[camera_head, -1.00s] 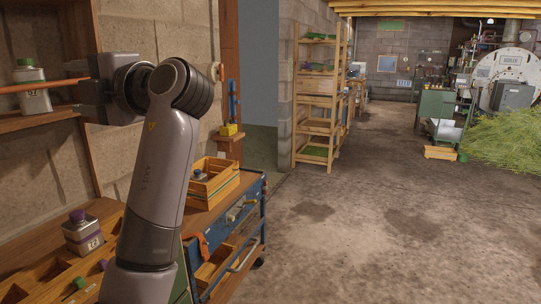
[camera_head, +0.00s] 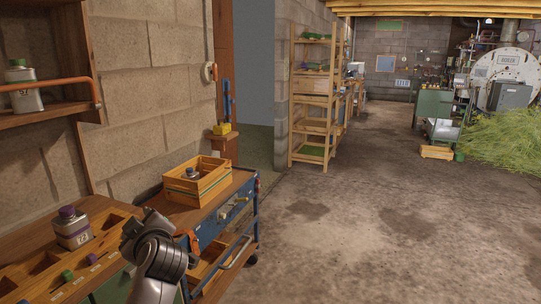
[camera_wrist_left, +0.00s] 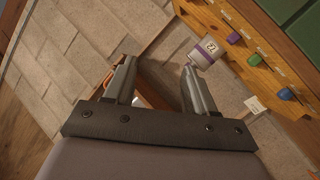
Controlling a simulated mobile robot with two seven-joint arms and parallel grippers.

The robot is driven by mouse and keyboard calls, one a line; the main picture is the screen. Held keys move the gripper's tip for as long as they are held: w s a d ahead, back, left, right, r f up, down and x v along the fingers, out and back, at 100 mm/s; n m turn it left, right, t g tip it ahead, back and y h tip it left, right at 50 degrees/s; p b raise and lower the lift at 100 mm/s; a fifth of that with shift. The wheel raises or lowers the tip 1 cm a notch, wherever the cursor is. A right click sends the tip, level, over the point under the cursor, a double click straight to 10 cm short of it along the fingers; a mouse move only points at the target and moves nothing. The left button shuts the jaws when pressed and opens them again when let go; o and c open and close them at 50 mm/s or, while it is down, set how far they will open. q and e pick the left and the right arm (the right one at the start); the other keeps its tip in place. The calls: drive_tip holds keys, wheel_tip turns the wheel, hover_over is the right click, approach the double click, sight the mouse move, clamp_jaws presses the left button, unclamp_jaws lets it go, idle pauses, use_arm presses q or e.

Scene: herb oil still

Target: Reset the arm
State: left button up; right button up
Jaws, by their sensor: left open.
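My left arm shows low in the head view, folded beside the wooden rack; its gripper cannot be made out there. In the left wrist view my left gripper (camera_wrist_left: 160,88) has its two fingers apart with nothing between them. Past the fingers there is a block wall and the wooden rack (camera_wrist_left: 215,12). My right gripper is in neither view.
A purple-capped can (camera_head: 73,232) stands in the wooden rack (camera_head: 103,212). Another can (camera_head: 24,92) stands on the wall shelf (camera_head: 50,116) behind an orange rail. A wooden crate (camera_head: 212,186) sits on the blue trolley (camera_head: 236,207).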

use_arm(q)
drive_tip(key=s+d+f+m+h, duration=0.25)
drive_tip(key=s+f+m, duration=0.25)
drive_tip(key=f, duration=0.6)
drive_tip(key=s+d+f+m+h, duration=0.1)
drive_tip(key=s+f+m+h, duration=0.35)
drive_tip(key=f, duration=0.55)
drive_tip(key=s+d+f+m+h, duration=0.2)
drive_tip(key=s+f, duration=0.3)
drive_tip(key=s, duration=0.5)
drive_tip(key=s+d+f+m+g+h, duration=0.1)
drive_tip(key=s+f+m, duration=0.4)
drive_tip(key=s, duration=0.6)
drive_tip(key=shift+d+f+g+h, duration=0.15)
drive_tip(key=shift+d+g+h, duration=0.2)
drive_tip(key=shift+h, duration=0.35)
